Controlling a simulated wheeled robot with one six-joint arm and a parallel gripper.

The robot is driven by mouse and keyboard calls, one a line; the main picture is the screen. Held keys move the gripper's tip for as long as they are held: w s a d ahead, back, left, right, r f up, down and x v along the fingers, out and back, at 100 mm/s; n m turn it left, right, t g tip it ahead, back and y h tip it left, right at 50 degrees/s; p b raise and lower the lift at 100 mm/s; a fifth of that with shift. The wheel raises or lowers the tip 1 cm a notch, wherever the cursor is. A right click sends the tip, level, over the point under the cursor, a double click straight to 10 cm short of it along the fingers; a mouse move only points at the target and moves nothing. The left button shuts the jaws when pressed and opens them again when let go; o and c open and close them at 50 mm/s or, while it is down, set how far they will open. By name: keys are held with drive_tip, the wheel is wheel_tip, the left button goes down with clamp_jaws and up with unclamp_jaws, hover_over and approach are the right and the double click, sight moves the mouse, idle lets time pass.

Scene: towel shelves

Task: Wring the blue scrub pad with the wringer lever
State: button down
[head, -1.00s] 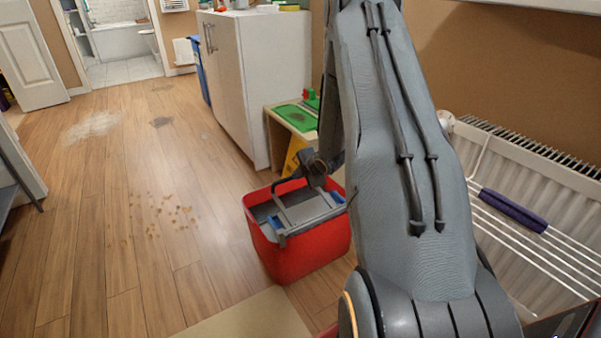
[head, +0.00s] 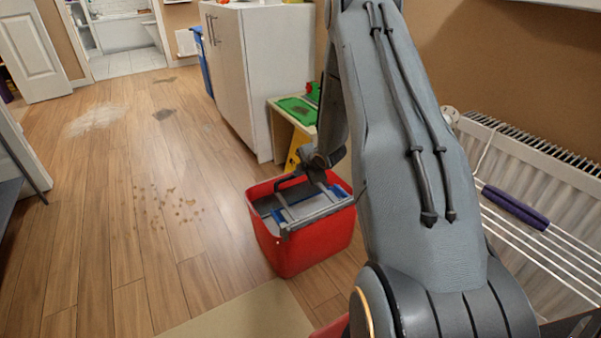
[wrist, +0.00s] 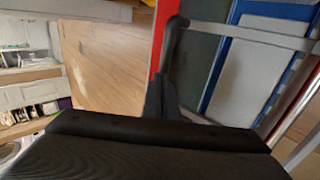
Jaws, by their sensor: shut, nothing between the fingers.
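The red bucket (head: 305,248) stands on the floor with a grey wringer frame (head: 318,213) on top. The frame has blue parts at its sides. A dark curved bar (head: 288,181), apparently part of the lever, shows at the back left of the bucket. My gripper (head: 318,178) is low over the wringer, close to this bar; its jaws are shut and empty. In the wrist view, the dark fingers (wrist: 163,98) are beside a dark curved bar (wrist: 174,42) joined to a grey rail. I cannot pick out the blue scrub pad from the blue wringer parts (wrist: 218,62).
A low table with a green tray (head: 298,110) and a yellow sign (head: 296,150) stand behind the bucket. A white cabinet (head: 262,80) is farther back. A radiator with a drying rack (head: 540,190) is at right. The wooden floor at left is open, with crumbs and stains.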

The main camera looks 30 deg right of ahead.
drive_tip(key=p+v, duration=0.5)
drive_tip(key=v, duration=0.8)
drive_tip(key=shift+w+r, duration=0.25)
drive_tip(key=shift+r, duration=0.3)
drive_tip(key=s+a+r+m+g, duration=0.1)
drive_tip(key=s+a+r+m, duration=0.2)
drive_tip(key=a, duration=0.5)
drive_tip(key=s+a+r+m+g, duration=0.1)
drive_tip(key=s+a+r, duration=0.1)
drive_tip(key=a+r, duration=0.45)
drive_tip(key=s+a+r+m+g, duration=0.2)
drive_tip(key=s+a, duration=0.1)
drive_tip(key=a, duration=0.7)
drive_tip(key=s+a+r+m+g, duration=0.25)
drive_tip(key=s+a, duration=0.55)
drive_tip(key=s, duration=0.6)
drive_tip(key=s+a+r+m+g, duration=0.2)
drive_tip(key=s+a+r+m, duration=0.2)
drive_tip(key=s+a, duration=0.75)
drive_tip(key=s+d+r+m+p, duration=0.2)
drive_tip(key=d+r+m+p, duration=0.1)
drive_tip(key=d+r+p, duration=0.7)
drive_tip(key=s+d+r+m+p, duration=0.2)
drive_tip(key=d+r+p, duration=0.8)
drive_tip(key=p, duration=0.5)
wheel_tip(320, 180, up, 2)
drive_tip(key=shift+r+m+p, duration=0.15)
drive_tip(key=shift+m+p, duration=0.2)
drive_tip(key=shift+m, duration=0.2)
